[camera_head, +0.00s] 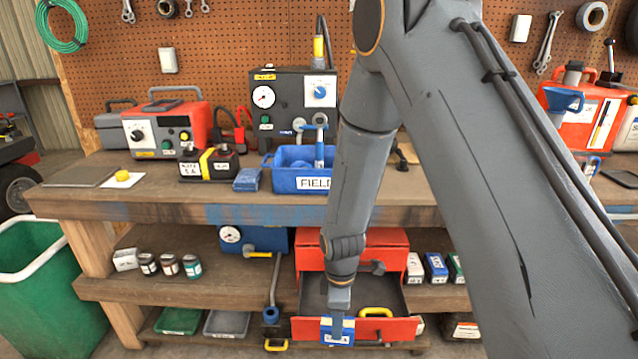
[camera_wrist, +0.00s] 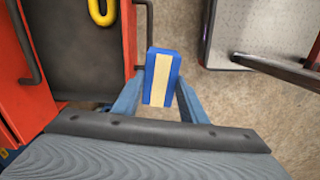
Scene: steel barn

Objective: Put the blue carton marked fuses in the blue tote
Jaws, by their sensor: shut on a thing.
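A blue carton (camera_head: 347,326) with a pale label is held at the end of my arm, in front of the open red drawer; its lettering is too small to read. In the wrist view the carton (camera_wrist: 174,76), with a cream stripe, sits between the two blue-grey fingers of my gripper (camera_wrist: 160,98), which is shut on it. The gripper (camera_head: 338,318) hangs low, well below the bench top. The blue tote (camera_head: 283,181), marked FIELD, stands on the bench top, partly hidden behind my arm. A blue-handled tool stands up in it.
The red drawer (camera_head: 398,330) stands open, with a yellow ring-shaped thing (camera_head: 376,312) at its front. Several small cartons (camera_head: 435,266) stand right on the lower shelf. A black tester (camera_head: 290,105) is behind the tote; a dark battery (camera_head: 210,164) is left of it.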

